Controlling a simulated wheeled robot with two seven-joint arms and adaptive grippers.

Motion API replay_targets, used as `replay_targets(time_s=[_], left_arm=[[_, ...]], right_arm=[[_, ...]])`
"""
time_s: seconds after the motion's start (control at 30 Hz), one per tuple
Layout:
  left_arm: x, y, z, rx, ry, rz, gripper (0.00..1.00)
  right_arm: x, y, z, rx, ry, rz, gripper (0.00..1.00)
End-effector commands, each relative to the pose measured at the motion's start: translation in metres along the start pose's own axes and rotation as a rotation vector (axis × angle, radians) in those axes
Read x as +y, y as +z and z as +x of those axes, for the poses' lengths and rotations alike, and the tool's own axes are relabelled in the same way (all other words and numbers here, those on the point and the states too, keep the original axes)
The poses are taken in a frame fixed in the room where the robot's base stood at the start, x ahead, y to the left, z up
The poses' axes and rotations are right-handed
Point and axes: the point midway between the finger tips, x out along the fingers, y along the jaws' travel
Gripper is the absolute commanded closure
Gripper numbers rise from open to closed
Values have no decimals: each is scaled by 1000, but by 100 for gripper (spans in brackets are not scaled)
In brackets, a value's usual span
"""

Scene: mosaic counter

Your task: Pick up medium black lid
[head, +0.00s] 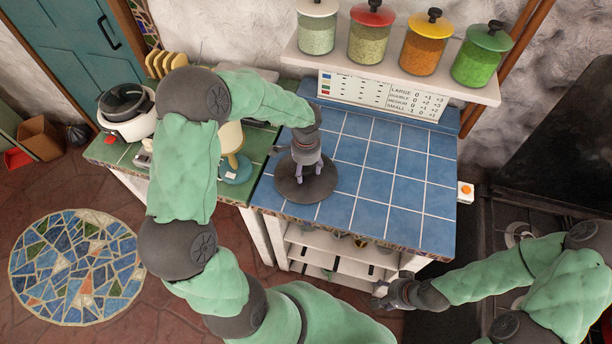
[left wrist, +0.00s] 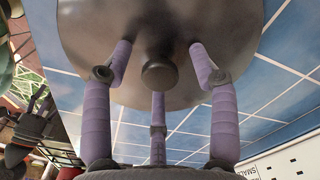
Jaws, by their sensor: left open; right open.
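The black lid (head: 322,187) is a dark round disc at the front left of the blue tiled counter; it appears to lie flat there. In the left wrist view the lid (left wrist: 85,35) fills the upper middle, with its round knob (left wrist: 160,75) in the centre. My left gripper (head: 307,172) is right above the lid, fingers pointing down at it. In the left wrist view its purple fingers are open and spread around the knob, with gaps to it. My right gripper (head: 384,294) is open and empty, low in front of the counter, away from the lid.
The blue counter (head: 385,165) is clear to the right of the lid. A shelf (head: 400,75) above holds several jars, with a price board below it. A blue-based item (head: 236,170) stands on the green counter to the left, beside my left arm.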

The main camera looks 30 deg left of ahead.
Motion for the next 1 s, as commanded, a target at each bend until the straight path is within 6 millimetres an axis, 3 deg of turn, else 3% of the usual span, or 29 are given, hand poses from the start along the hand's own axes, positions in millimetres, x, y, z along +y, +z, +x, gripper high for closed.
replay_targets(time_s=[0.23, 0.43, 0.8, 1.0], left_arm=[[0, 0, 2, 1, -1, -1, 43], [0, 0, 2, 1, -1, 0, 100], [-1, 0, 0, 2, -2, 0, 100], [-1, -1, -14, 2, -3, 0, 100]], right_arm=[[0, 0, 0, 0, 0, 0, 41], [0, 0, 0, 0, 0, 0, 41], [0, 0, 0, 0, 0, 0, 41], [-1, 0, -4, 0, 0, 0, 41]])
